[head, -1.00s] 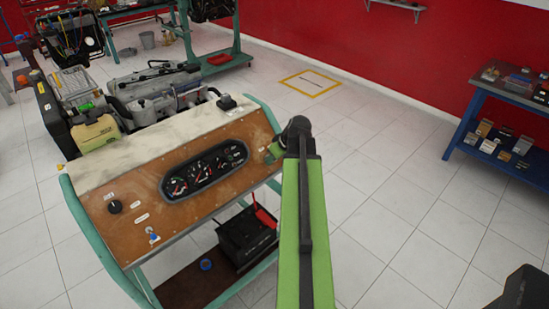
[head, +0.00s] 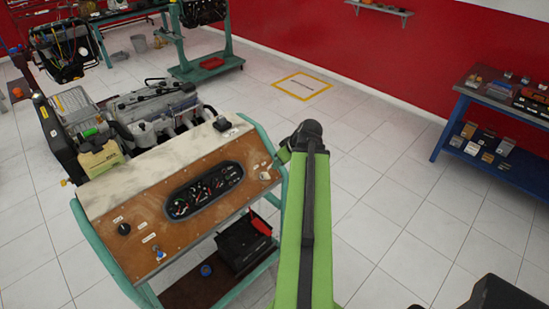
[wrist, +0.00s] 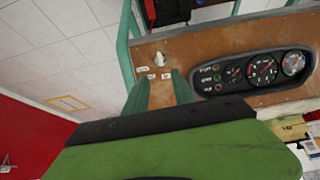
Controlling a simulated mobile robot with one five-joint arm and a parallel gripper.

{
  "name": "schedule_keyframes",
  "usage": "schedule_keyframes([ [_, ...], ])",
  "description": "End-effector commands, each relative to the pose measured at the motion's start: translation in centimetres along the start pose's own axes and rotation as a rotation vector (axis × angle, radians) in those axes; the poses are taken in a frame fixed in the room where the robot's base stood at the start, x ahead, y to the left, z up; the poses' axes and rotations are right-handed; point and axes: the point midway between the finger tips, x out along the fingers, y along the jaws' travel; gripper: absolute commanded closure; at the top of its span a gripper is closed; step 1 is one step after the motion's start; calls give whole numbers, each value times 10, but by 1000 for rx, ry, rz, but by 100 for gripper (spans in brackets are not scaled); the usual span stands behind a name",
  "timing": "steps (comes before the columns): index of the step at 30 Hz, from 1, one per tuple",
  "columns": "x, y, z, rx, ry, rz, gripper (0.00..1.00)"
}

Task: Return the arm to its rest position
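My green arm (head: 308,220) rises from the bottom of the head view to a dark joint, just right of the engine trainer's brown panel (head: 150,205). My gripper is mostly hidden behind the arm there. In the wrist view my gripper (wrist: 159,78) has two green fingers spread apart with nothing between them. The fingers appear apart from the knob. The gauge cluster (wrist: 263,72) is to the right in the wrist view.
The engine (head: 160,112) stands behind the panel, and a black battery (head: 243,245) sits on the trainer's lower shelf. A blue shelf table (head: 495,130) stands against the red wall at right. Tiled floor between it and my arm is clear.

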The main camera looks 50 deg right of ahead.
Motion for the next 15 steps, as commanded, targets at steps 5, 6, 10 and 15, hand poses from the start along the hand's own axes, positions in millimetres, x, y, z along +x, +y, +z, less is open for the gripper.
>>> schedule_keyframes([
  [5,-26,0,-1,1,-1,0,69],
  [6,-27,0,0,1,-1,0,69],
  [10,-27,0,1,0,-1,-1,69],
  [15,-26,0,1,0,-1,0,69],
])
